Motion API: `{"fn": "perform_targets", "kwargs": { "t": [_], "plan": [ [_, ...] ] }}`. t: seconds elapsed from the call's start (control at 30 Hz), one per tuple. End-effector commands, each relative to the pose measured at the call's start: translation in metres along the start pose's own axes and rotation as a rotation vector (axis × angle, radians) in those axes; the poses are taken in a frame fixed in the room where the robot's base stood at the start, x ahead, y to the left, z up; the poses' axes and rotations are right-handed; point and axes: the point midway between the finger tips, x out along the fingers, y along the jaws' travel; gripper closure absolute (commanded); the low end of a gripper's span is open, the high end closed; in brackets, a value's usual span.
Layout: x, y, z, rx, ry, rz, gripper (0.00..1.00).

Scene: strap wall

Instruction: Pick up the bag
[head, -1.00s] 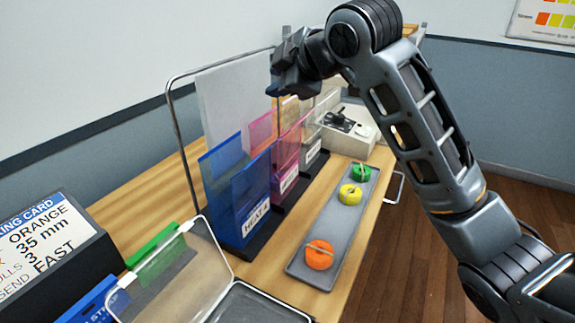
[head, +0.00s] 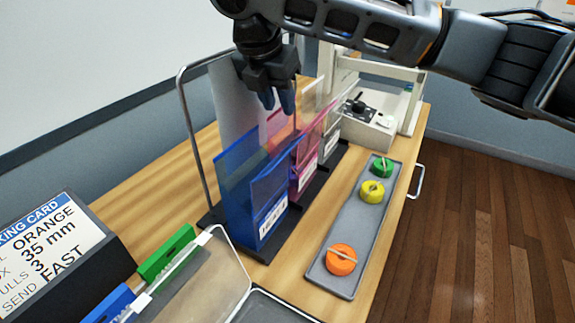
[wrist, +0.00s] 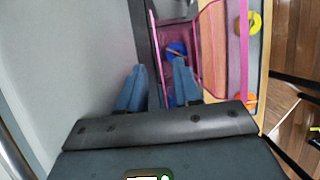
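No single item is plainly marked as the bag. Translucent pockets stand upright in a row in a black rack: a blue one labelled HEAT (head: 255,205), a pink one (head: 312,145) behind it, and a clear one (head: 332,128) farther back. My gripper (head: 277,108) points down over the row, near the pink pocket's top. In the wrist view, its two blue fingers (wrist: 157,78) are apart, with nothing visibly gripped. The pink pocket (wrist: 154,55) opens below them with a small blue item (wrist: 176,50) inside. The fingers' exact height above it is unclear.
A grey tray (head: 335,235) holds orange (head: 341,260), yellow (head: 372,191) and green (head: 381,167) rolls. A wire frame (head: 186,110) and grey panel stand behind the pockets. A card stand (head: 45,255) and an open clear-lidded case (head: 205,285) are at front left.

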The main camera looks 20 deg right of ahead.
Motion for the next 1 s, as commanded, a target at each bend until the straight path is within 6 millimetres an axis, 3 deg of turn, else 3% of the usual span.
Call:
{"fn": "perform_targets", "kwargs": {
  "t": [0.4, 0.7, 1.0],
  "plan": [
    [0.05, -0.003, 0.003, 0.002, 0.0, 0.001, 0.67],
    [0.055, -0.002, 0.003, 0.002, -0.001, 0.004, 0.67],
    [0.055, -0.002, 0.002, 0.002, 0.0, 0.004, 0.96]
  ]
}}
